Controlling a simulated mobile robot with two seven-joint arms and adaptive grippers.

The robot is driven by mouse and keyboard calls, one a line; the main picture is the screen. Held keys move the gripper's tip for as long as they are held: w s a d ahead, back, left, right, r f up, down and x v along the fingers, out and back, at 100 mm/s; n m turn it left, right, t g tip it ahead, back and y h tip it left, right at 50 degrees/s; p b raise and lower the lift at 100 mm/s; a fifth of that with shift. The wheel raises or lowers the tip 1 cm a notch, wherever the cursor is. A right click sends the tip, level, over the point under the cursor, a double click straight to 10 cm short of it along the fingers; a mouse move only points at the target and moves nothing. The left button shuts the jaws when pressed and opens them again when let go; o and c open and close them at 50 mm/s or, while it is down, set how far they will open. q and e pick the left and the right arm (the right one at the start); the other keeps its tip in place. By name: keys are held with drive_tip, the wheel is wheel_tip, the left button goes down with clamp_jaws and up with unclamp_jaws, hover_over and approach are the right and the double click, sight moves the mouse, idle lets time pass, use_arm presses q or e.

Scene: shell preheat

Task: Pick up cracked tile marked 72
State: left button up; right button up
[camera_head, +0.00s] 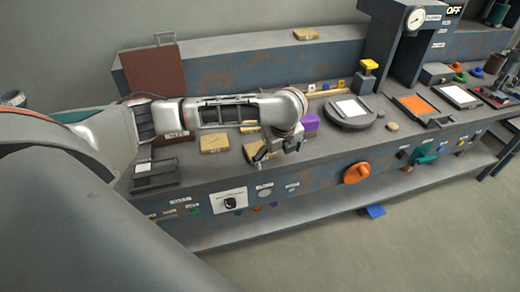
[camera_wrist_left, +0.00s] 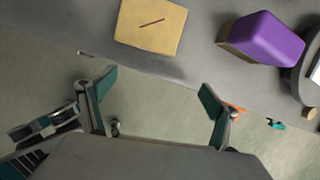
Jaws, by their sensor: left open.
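A tan-yellow tile (camera_wrist_left: 150,27) with a dark reddish line, like a crack, lies on the grey bench in the left wrist view. No number 72 can be read on it. In the head view, a tan tile (camera_head: 252,151) lies partly behind my left gripper (camera_head: 277,153), and another tan tile (camera_head: 214,143) lies to its left. My left gripper, also in the wrist view (camera_wrist_left: 156,90), is open and empty. Its fingers are apart from the marked tile, over the bench's front edge and floor in that view. My right gripper is not seen.
A purple block (camera_wrist_left: 262,38) sits right of the marked tile; it also shows in the head view (camera_head: 310,122). A round plate holder (camera_head: 350,119) stands farther right. A third tan tile (camera_head: 305,34) lies on the raised back ledge. An orange knob (camera_head: 357,173) sticks out of the bench front.

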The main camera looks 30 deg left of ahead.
use_arm(q)
drive_tip(key=m+y, duration=0.1)
drive_tip(key=y, duration=0.1)
approach(260, 149)
drive_tip(key=shift+w+a+f, duration=0.2)
drive_tip(key=shift+w+f, duration=0.15)
drive_tip(key=shift+w, duration=0.2)
drive_tip(key=shift+a+f, duration=0.15)
drive_tip(key=shift+a, duration=0.1)
drive_tip(key=x, duration=0.2)
drive_tip(key=b+x, duration=0.1)
drive_tip(key=x, duration=0.1)
drive_tip(key=b+x, duration=0.1)
drive_tip(key=x, duration=0.1)
drive_tip(key=shift+s+d+f, duration=0.15)
drive_tip(key=shift+s, duration=0.2)
drive_tip(key=shift+w+f, duration=0.2)
drive_tip(key=shift+f, duration=0.35)
drive_tip(key=shift+r, duration=0.1)
drive_tip(key=c, duration=1.4)
